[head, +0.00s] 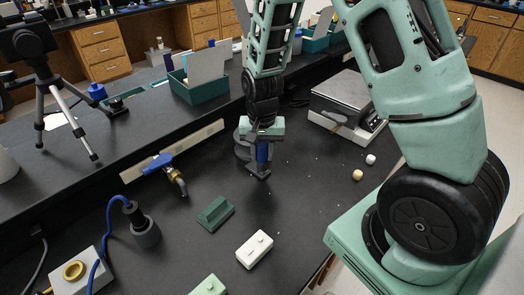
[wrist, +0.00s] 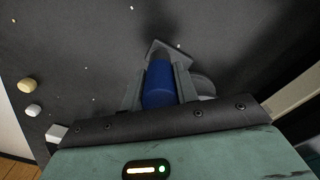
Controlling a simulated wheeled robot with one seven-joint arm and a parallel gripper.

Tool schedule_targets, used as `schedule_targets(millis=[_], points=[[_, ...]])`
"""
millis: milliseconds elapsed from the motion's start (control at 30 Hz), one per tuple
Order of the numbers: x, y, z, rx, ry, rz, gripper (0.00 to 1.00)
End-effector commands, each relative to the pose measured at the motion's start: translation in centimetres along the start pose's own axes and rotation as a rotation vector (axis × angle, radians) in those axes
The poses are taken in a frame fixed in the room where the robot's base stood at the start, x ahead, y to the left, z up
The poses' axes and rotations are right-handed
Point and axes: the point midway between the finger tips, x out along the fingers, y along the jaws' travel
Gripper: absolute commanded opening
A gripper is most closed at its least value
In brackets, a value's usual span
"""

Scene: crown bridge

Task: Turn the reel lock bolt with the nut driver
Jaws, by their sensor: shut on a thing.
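My gripper (head: 262,162) points down over the dark bench and is shut on a blue cylinder, which looks like the nut driver's handle (head: 263,151). In the wrist view the blue handle (wrist: 159,86) sits between the two grey fingers of my gripper (wrist: 160,72). A dark grey angular piece (wrist: 176,52) shows just beyond the fingertips, and its flat end (head: 259,173) shows under the gripper in the head view. A grey round thing (head: 241,145), perhaps the reel, stands partly hidden behind my gripper. I cannot make out the bolt or whether the driver touches it.
A blue-handled valve (head: 158,163), a dark green block (head: 215,212) and a white block (head: 254,249) lie to the left and front. A balance-like device (head: 346,105) stands back right. Two small pale pieces (head: 357,175) lie right. The bench between is mostly clear.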

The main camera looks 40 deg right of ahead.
Motion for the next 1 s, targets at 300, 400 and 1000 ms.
schedule_targets(millis=[300,400,1000], points=[[0.68,0.00,0.00,0.000,0.000,0.000,0.02],[0.87,0.00,0.00,0.000,0.000,0.000,0.02],[0.53,-0.03,0.00,0.394,0.000,0.001,0.02]])
